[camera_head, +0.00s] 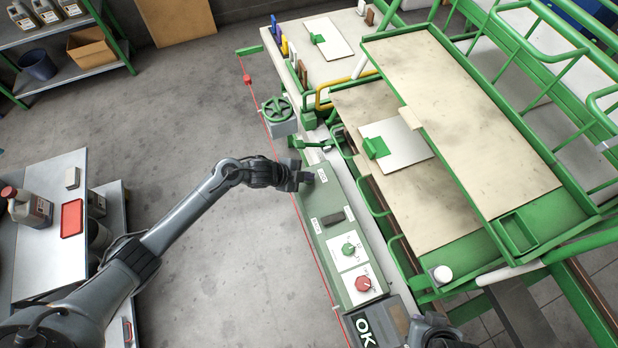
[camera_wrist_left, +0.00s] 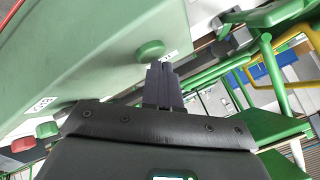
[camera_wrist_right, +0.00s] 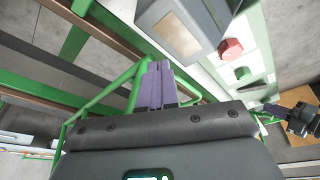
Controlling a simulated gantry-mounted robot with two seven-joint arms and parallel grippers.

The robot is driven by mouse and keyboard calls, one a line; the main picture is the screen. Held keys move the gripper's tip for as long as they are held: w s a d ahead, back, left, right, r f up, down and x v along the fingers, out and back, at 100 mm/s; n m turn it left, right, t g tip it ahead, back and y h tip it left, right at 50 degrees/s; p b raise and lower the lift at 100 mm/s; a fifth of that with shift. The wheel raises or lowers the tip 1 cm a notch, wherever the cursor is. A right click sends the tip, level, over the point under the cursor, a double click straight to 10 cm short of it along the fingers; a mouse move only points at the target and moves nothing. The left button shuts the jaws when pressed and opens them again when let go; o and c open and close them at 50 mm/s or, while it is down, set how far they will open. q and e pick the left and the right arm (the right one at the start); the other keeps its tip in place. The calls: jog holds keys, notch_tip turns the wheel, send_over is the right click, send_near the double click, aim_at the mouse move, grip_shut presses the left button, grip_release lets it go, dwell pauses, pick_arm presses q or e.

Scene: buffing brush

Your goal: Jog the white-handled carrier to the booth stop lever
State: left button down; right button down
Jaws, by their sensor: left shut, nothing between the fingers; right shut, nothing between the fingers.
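My left gripper (camera_head: 304,178) is shut and empty at the upper left end of the green control box (camera_head: 328,222). In the left wrist view its fingers (camera_wrist_left: 161,72) point at the box's end, beside a round green button (camera_wrist_left: 150,50); contact cannot be told. My right arm shows at the bottom edge of the head view. Its shut, empty fingers (camera_wrist_right: 156,70) are beside green rails in the right wrist view. A white round knob (camera_head: 442,273) sits on the green frame, and a white bar (camera_head: 367,62) stands farther back. I cannot tell which part is the white-handled carrier or stop lever.
A green handwheel (camera_head: 277,107) stands beyond the control box. Green-railed panels (camera_head: 460,110) fill the right.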

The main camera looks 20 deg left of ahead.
jog(key=shift+f, duration=0.1)
dwell(0.6)
jog(key=shift+s+d, duration=0.75)
jog(key=shift+s, duration=0.15)
jog(key=shift+f, duration=0.1)
jog(key=shift+w+a, duration=0.15)
jog(key=shift+a, duration=0.05)
dwell(6.1)
